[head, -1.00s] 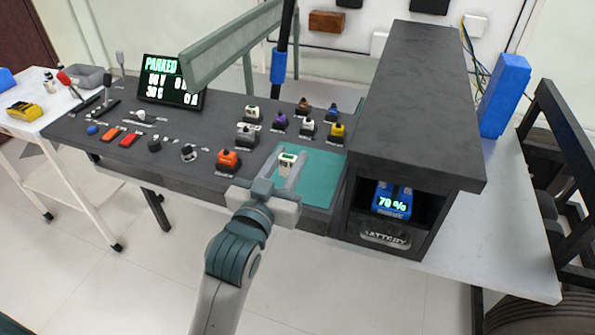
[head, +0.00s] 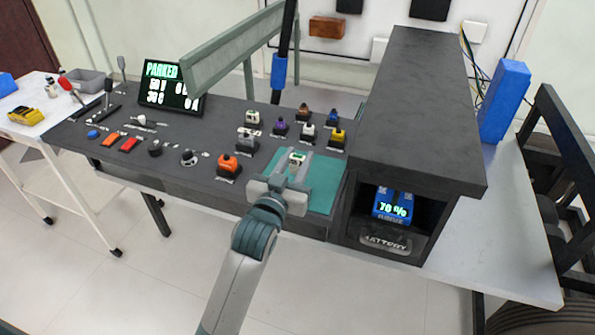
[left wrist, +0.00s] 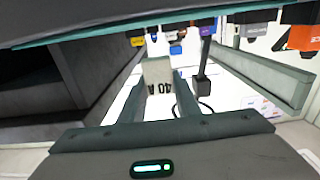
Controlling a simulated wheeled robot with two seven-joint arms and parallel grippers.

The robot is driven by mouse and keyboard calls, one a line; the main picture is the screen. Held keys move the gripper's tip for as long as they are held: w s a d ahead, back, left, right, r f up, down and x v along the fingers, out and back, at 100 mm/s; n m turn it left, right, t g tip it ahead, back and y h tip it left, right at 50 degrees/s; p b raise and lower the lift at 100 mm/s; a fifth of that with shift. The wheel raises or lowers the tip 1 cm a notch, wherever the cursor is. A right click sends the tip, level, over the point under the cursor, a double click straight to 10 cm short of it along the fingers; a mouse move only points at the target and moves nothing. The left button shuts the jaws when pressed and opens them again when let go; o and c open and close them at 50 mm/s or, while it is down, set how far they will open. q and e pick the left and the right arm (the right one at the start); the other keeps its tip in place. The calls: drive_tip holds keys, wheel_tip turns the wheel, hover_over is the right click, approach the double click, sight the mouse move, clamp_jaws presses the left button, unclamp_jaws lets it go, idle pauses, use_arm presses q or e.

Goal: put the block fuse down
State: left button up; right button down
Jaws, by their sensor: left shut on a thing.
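The block fuse (left wrist: 157,72) is a small pale block marked "40 A", seen between my finger ends in the left wrist view. I cannot tell whether the fuse touches the mat. The fingers hide part of its sides. My right gripper is not in view.
Several coloured fuses stand in holders behind the mat, including a yellow one (head: 337,137). An orange one (head: 228,163) stands left of the gripper. The dark housing with the battery (head: 392,204) rises on the right. Bare mat shows right of the gripper.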

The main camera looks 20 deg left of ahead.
sight(297, 171)
use_arm(q)
drive_tip(key=shift+f, duration=1.85)
drive_tip(key=shift+f, duration=0.15)
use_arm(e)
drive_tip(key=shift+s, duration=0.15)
use_arm(q)
drive_tip(key=o, duration=1.1)
drive_tip(key=s+b, duration=0.1)
drive_tip(key=s, duration=1.1)
drive_tip(key=shift+a, duration=0.2)
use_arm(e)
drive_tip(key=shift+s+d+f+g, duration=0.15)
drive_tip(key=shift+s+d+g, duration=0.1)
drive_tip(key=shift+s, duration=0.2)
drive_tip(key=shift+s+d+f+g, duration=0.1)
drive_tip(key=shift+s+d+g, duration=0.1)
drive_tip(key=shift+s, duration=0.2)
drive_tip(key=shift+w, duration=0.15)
